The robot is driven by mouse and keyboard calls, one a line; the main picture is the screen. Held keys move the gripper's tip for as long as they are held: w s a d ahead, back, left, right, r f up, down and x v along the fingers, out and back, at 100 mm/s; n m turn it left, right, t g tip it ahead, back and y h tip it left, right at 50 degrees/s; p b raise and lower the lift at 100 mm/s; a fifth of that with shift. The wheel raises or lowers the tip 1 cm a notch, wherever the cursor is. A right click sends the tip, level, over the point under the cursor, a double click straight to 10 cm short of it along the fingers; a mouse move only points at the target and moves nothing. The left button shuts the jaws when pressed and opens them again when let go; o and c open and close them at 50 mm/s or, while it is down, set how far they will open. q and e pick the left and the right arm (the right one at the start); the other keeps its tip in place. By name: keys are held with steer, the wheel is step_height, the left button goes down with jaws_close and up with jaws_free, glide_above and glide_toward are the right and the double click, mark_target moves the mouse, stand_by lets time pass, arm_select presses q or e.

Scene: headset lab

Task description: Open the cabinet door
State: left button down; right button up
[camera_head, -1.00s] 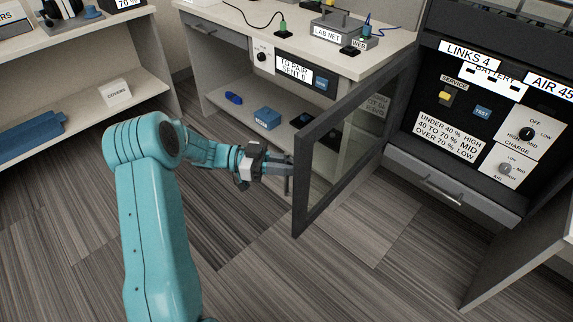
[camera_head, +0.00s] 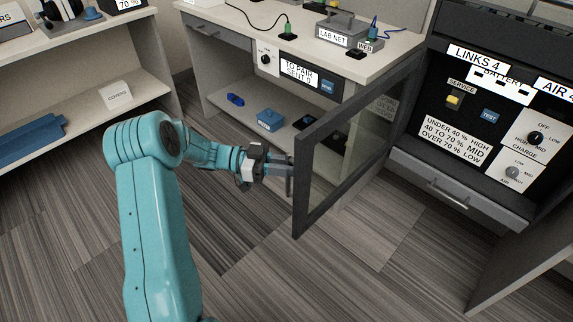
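The cabinet door (camera_head: 303,183) is a dark-framed glass panel. It stands swung out from the dark cabinet (camera_head: 407,124) on the right, its free edge toward the picture's middle. My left gripper (camera_head: 288,172) is at that free edge, around the height of the door's handle area. The fingers overlap the frame's edge in the picture; whether they grip a handle or only touch the door is too small to tell. My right gripper is out of view.
A white desk (camera_head: 378,62) with a lower shelf stands behind the door. A drawer (camera_head: 455,190) sits under the cabinet's panel. A shelf unit (camera_head: 60,125) is at the left. A grey panel (camera_head: 520,258) stands at the lower right. Floor is clear in the lower middle.

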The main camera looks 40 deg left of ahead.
arm_select(q)
steer(key=c, duration=1.2)
jaws_free()
steer(key=shift+w, duration=0.15)
steer(key=shift+c, duration=0.2)
steer(key=shift+a, duration=0.1)
steer(key=p+v, duration=0.1)
steer(key=v, duration=1.5)
steer(key=shift+a, duration=0.15)
